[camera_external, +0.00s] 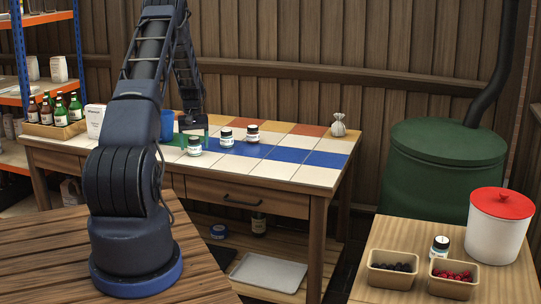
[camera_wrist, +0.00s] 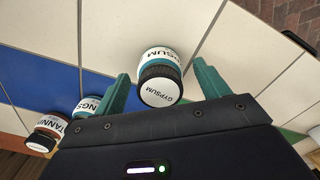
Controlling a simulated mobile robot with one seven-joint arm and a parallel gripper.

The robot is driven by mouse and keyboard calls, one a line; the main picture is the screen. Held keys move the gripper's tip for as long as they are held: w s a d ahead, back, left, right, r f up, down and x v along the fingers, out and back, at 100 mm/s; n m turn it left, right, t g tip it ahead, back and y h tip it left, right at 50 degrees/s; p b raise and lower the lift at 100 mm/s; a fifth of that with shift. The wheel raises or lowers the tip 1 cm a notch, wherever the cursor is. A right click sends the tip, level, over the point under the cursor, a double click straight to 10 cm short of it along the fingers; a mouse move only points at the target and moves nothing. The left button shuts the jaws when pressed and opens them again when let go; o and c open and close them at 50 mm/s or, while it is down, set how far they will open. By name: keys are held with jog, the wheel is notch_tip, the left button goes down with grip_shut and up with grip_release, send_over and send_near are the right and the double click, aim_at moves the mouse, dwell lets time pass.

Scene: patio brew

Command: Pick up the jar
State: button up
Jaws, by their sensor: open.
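A small jar (camera_external: 194,146) with a dark lid and white label stands upright on a white tile of the table. In the wrist view a jar labelled GYPSUM (camera_wrist: 160,80), with a black lid, appears between the two teal fingers, apart from both. My gripper (camera_external: 194,130) is open and empty, above and just behind the left jar. Two similar jars stand to its right: a middle one (camera_external: 226,137) on blue and a far one (camera_external: 252,132). In the wrist view their labels read partly NGS (camera_wrist: 87,108) and TANNI (camera_wrist: 47,132).
A blue cup (camera_external: 167,125) and a white box (camera_external: 95,121) stand left of the jars; a small tied sack (camera_external: 338,125) stands at the right. The table's (camera_external: 315,176) right half is mostly clear. Another jar (camera_external: 440,247) stands on the side table by two berry punnets.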

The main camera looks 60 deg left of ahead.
aim_at(194, 138)
jog(key=shift+f, duration=0.55)
jog(key=shift+c, duration=0.4)
jog(key=c, duration=1.1)
jog(key=shift+o, duration=0.2)
jog(key=shift+r, duration=0.1)
notch_tip(194, 138, up, 20)
